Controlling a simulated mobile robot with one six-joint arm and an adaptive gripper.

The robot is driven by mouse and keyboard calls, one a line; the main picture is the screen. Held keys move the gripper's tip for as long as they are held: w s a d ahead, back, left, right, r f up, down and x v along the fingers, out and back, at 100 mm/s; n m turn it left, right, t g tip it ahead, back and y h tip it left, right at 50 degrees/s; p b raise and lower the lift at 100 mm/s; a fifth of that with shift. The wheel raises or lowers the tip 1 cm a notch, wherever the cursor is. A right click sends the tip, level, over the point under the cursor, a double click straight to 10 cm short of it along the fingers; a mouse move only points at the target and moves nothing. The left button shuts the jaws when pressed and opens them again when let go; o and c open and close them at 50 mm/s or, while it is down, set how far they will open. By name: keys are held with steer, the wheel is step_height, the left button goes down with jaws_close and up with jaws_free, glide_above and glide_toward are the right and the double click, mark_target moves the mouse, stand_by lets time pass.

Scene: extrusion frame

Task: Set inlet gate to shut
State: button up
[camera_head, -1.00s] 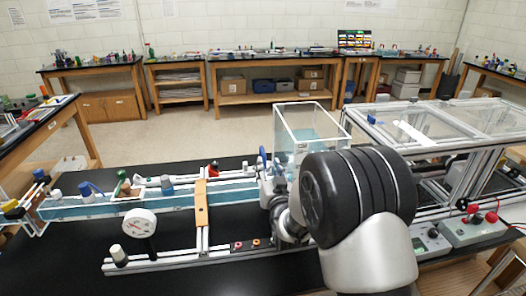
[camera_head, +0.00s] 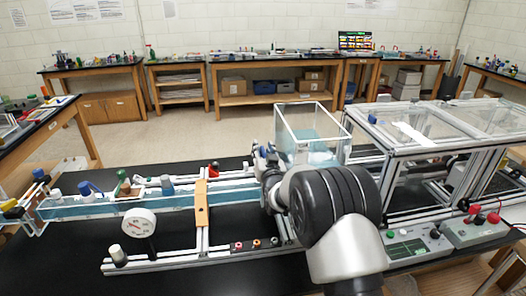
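A long water channel (camera_head: 95,208) with bluish water runs from the left towards a clear open-topped tank (camera_head: 312,130) with water in it. My gripper (camera_head: 262,156) is at the channel's right end, just left of the tank. The inlet gate cannot be made out for certain; the part at this end is hidden behind my gripper and wrist. Whether the fingers are open, shut or touching anything is too small and covered to tell.
A round dial gauge (camera_head: 139,225) stands in front of the channel. A metal extrusion frame (camera_head: 440,128) with clear panels stands right of the tank. The black bench top at front left is clear.

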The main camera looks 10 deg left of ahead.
jaws_close()
stand_by(0.5)
step_height(320, 180, down, 6)
steer(key=b, duration=0.6)
steer(key=shift+a+r, duration=0.1)
steer(key=shift+o, duration=0.2)
jaws_free()
steer(key=shift+s+a, duration=0.1)
steer(key=shift+r, duration=0.15)
